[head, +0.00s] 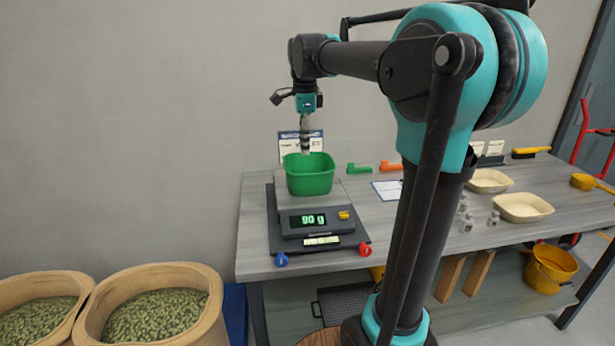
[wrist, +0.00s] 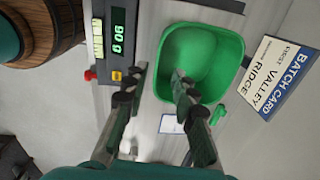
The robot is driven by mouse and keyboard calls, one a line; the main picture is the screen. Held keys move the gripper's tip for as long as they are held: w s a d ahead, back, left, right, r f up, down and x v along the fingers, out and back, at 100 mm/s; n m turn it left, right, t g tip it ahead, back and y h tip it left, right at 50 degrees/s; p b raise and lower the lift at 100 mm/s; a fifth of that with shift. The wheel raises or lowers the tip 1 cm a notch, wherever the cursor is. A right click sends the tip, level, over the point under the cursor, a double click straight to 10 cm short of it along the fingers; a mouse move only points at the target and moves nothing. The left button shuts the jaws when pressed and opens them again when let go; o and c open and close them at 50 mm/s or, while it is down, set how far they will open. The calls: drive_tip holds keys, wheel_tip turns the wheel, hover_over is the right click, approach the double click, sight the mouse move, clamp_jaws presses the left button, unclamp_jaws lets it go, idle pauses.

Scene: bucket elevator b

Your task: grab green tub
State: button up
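The green tub (head: 309,180) stands upright on the scale (head: 310,222), whose display reads 90 g. In the wrist view the tub (wrist: 233,70) is open-topped and looks empty. My gripper (head: 305,150) points down at the tub's back part in the head view. In the wrist view my gripper (wrist: 158,75) has its two fingers spread apart. One finger overlaps the tub's inside and the other lies outside the tub, with the near wall between them. Whether either finger touches the wall cannot be told.
A batch card (wrist: 282,78) stands behind the scale. A red knob (head: 364,249) and a blue knob (head: 281,259) sit at the scale's front. Green and orange scoops (head: 390,166) and cream trays (head: 522,207) lie to the right. Sacks of green pellets (head: 155,312) stand at left.

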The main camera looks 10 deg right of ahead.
sight(305, 196)
drive_tip(key=f, duration=0.5)
drive_tip(key=w+f, duration=0.1)
drive_tip(key=f, duration=1)
drive_tip(key=shift+w+f, duration=0.2)
drive_tip(key=shift+w, duration=0.05)
clamp_jaws()
